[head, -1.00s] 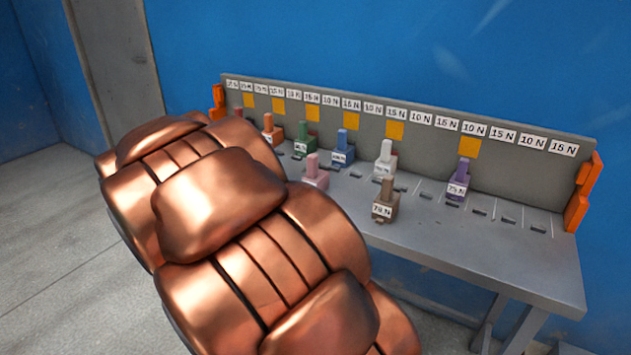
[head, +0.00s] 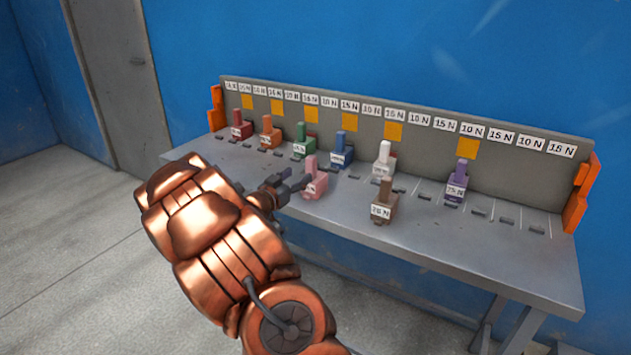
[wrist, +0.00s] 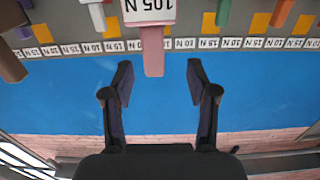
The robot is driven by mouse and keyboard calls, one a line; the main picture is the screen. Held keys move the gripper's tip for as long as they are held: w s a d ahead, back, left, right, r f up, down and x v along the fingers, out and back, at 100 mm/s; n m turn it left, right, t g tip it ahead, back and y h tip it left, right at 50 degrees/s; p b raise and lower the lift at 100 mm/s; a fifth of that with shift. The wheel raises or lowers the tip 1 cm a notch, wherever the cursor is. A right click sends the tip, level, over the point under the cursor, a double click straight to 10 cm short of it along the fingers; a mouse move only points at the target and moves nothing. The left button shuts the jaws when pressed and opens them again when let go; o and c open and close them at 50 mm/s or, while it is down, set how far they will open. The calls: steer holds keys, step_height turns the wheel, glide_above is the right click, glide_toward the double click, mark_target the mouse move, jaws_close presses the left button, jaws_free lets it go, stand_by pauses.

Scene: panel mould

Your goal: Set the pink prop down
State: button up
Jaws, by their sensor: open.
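The pink prop (head: 315,180) stands upright on the grey table (head: 440,262), forward of the back row of props. My gripper (head: 291,186) is at its left side in the head view, close to it. In the wrist view the pink prop (wrist: 153,50) shows at the top with a label reading 105 N. My gripper (wrist: 160,75) is open there, its two dark fingers apart, with the prop's end between and just beyond the fingertips. Nothing is held.
A brown prop (head: 384,203) stands at the front to the right. Red (head: 240,125), orange (head: 270,133), green (head: 303,142), blue (head: 342,150), white (head: 384,160) and purple (head: 456,184) props line the back. Orange brackets (head: 581,192) flank the labelled panel. The table's right front is clear.

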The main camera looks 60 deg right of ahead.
mark_target(309, 168)
steer(key=shift+s+d+r, duration=0.1)
steer(key=shift+d, duration=1.2)
steer(key=shift+s+d+r, duration=0.1)
steer(key=shift+s+d, duration=0.05)
steer(key=shift+d, duration=0.65)
steer(key=shift+s+d+r, duration=0.1)
steer(key=shift+d, duration=0.7)
steer(key=shift+w+d+f+p, duration=0.1)
steer(key=shift+d+p, duration=0.2)
steer(key=shift+d, duration=0.7)
jaws_close()
